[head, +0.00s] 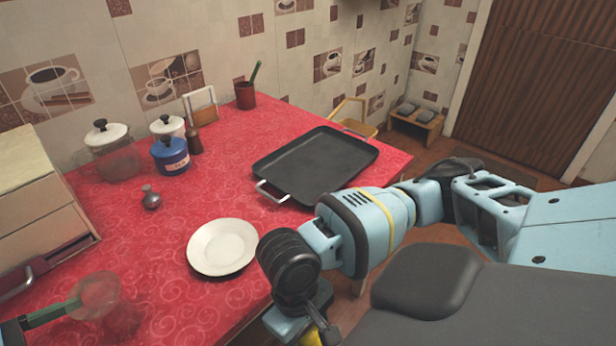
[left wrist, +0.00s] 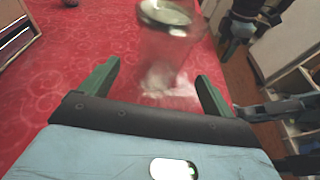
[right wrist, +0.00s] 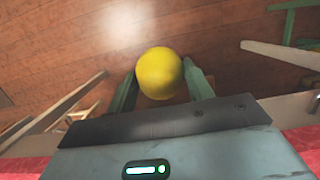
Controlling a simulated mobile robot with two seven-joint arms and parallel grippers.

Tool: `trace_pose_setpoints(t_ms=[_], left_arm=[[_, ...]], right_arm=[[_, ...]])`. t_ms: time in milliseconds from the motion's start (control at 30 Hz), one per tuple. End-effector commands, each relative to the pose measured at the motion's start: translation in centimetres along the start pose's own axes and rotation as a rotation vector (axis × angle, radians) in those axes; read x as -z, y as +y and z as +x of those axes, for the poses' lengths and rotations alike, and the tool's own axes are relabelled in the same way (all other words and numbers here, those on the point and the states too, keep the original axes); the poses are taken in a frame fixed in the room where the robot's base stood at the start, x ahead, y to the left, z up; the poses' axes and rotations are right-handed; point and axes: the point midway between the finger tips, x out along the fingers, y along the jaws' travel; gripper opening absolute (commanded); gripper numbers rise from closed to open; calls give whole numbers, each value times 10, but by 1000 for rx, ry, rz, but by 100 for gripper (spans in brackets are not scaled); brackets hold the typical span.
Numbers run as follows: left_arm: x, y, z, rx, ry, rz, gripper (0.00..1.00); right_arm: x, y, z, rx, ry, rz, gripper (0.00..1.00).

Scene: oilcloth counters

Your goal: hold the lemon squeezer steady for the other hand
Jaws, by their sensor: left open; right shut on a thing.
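A clear glass vessel (head: 98,294), which seems to be the lemon squeezer, stands on the red oilcloth at the lower left of the head view. In the left wrist view the glass (left wrist: 168,45) stands upright between and just beyond my fingertips. My left gripper (left wrist: 157,72) is open around its near side; I cannot tell whether a finger touches it. A green finger (head: 45,315) of it shows in the head view. My right gripper (right wrist: 160,66) is shut on a yellow lemon (right wrist: 159,78), held over the floor beyond the counter edge. The lemon is mostly hidden in the head view.
A white plate (head: 222,246) lies right of the glass, with a black tray (head: 315,165) behind it. A small metal shaker (head: 151,197), a blue pot (head: 170,155) and white-lidded jars stand farther back. A cream box (head: 40,220) stands at the left.

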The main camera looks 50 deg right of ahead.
Motion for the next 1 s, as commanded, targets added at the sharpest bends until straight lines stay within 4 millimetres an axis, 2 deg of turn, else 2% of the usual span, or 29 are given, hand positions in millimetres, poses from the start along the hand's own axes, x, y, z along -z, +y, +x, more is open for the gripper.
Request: trace_pose_setpoints(t_ms=[200, 400, 833, 1000], left_arm=[[1, 0, 28, 2, 0, 1, 89], [1, 0, 43, 2, -1, 0, 89], [0, 0, 48, 0, 0, 1, 89], [0, 0, 48, 1, 0, 1, 66]], right_arm=[[0, 0, 9, 0, -7, 0, 33], [1, 0, 14, 0, -11, 0, 33], [1, 0, 15, 0, -12, 0, 33], [1, 0, 15, 0, -12, 0, 33]])
